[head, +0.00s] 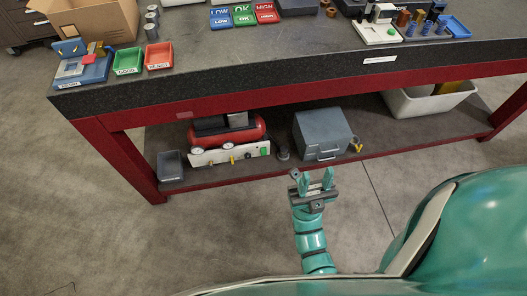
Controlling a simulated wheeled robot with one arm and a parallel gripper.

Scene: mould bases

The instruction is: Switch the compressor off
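The compressor (254,128) stands on the lower shelf of the bench, a red tank with a dark top part. Its pale front panel (215,157) carries gauges, brass-coloured fittings and a small green control (265,151) at the right end. Whether that control stands on or off is too small to tell. My gripper (315,180) is in front of the shelf, to the right of and lower in the picture than the compressor. Its two teal fingers are apart with nothing visible between them. It does not appear to touch anything.
A grey metal box (322,135) with a handle sits right of the compressor, with a small dark object (283,153) between them. A grey bin (170,165) stands left. The red bench frame (128,160) and benchtop (300,65) bound the shelf. The floor in front is clear.

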